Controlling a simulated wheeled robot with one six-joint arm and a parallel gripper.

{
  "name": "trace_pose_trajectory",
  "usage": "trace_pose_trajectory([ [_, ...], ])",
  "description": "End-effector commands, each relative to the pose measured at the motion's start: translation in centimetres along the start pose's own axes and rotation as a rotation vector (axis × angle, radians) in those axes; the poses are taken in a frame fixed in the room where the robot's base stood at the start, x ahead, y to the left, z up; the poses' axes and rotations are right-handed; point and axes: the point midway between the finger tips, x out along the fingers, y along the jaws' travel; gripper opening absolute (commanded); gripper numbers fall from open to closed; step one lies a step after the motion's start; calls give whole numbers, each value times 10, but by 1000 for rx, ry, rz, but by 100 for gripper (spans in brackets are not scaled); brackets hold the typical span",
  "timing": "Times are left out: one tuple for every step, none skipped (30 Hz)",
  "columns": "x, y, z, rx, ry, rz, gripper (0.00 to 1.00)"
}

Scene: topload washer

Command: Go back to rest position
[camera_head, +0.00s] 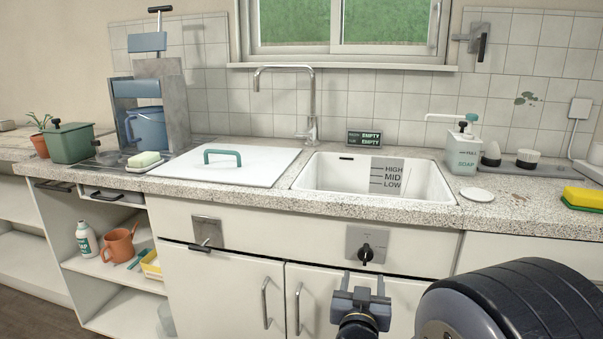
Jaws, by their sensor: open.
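My gripper (361,289) shows at the bottom of the head view, right of centre. Its two short grey fingers point up and stand apart, with nothing between them. It is in front of the white cabinet doors, below a black knob (366,252) on a grey plate. From this view I cannot tell how far it is from the doors. A large dark rounded part of my arm (500,310) fills the lower right corner and hides part of the cabinet there.
A speckled counter (240,190) runs across, holding a white sink (330,175), a white lid with a green handle (222,163), a soap dispenser (463,150) and a yellow sponge (583,198). Open shelves (110,290) at left hold a mug (118,244) and a bottle (87,239).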

Motion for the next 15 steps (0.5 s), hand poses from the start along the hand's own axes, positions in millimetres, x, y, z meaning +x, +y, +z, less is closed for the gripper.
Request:
trace_pose_trajectory([
  [12, 1, 2, 0, 2, 3, 55],
  [17, 1, 2, 1, 1, 3, 55],
  [26, 1, 2, 1, 2, 3, 55],
  [32, 1, 2, 0, 2, 3, 55],
  [37, 1, 2, 0, 1, 2, 55],
  [45, 1, 1, 0, 3, 2, 55],
  [51, 1, 2, 0, 1, 3, 55],
  [56, 1, 2, 0, 1, 2, 55],
  [64, 1, 1, 1, 3, 2, 55],
  [69, 1, 2, 0, 2, 1, 55],
  [75, 1, 1, 0, 2, 2, 55],
  [81, 1, 1, 6, 3, 1, 55],
  [78, -1, 1, 41, 3, -1, 55],
  [78, -1, 1, 71, 2, -2, 55],
  [77, -2, 1, 110, 2, -1, 55],
])
